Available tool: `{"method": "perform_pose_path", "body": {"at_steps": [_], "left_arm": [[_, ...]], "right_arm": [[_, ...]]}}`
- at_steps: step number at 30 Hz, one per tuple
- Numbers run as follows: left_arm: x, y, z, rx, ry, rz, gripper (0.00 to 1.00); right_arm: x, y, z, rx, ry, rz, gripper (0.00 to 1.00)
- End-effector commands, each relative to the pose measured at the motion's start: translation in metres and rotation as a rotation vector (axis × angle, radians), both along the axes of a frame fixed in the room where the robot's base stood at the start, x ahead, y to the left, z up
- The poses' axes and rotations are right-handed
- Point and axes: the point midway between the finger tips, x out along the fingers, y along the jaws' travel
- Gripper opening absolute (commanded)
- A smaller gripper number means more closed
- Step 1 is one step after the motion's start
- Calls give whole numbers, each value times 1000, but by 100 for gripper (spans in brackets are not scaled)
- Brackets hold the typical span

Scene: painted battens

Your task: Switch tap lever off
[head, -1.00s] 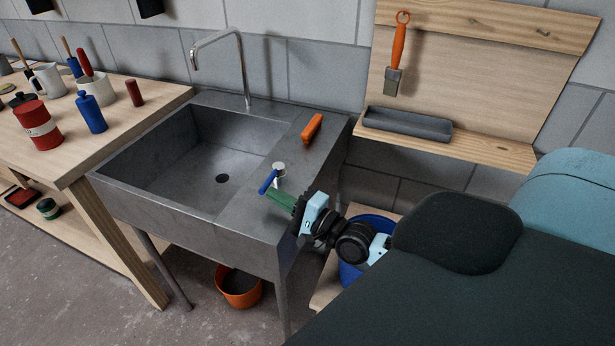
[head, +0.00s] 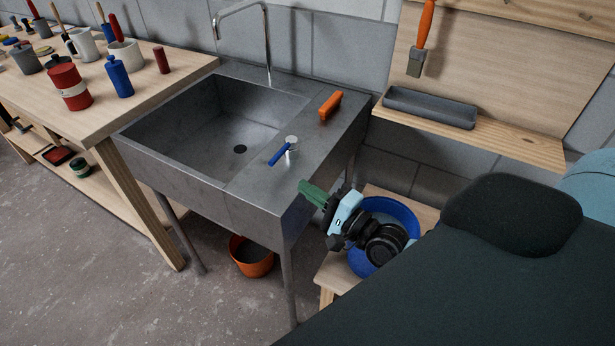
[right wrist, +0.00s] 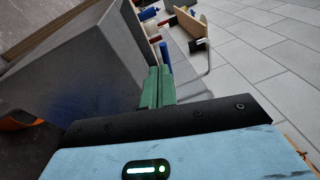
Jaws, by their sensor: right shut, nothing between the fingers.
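The tap lever (head: 279,154) is a short blue handle on a round silver knob, on the sink's right-hand deck. It points toward the front left, away from the spout. The curved metal spout (head: 267,45) stands at the back of the sink; no water shows from it. My right gripper (head: 303,186) has green fingers, shut with nothing between them. It is at the deck's front right edge, in front and to the right of the lever, apart from it. In the right wrist view the green fingers (right wrist: 159,70) lie side by side. My left gripper is not in view.
A blue bucket (head: 402,215) stands on a low wooden stand beneath my right wrist. An orange bucket (head: 252,257) is under the sink. A wooden workbench (head: 135,95) with pots and bottles adjoins on the left.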

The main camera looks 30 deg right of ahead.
Motion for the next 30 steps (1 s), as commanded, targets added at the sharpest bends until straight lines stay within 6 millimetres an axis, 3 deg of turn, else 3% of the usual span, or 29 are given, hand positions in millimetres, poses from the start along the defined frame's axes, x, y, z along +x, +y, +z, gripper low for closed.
{"method": "perform_pose_path", "body": {"at_steps": [6,12,30], "left_arm": [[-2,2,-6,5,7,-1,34],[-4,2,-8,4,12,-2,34],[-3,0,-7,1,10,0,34]], "right_arm": [[-38,11,-7,1,3,0,0],[-58,16,-9,0,0,-1,0],[-62,18,-8,0,-2,0,0]]}}
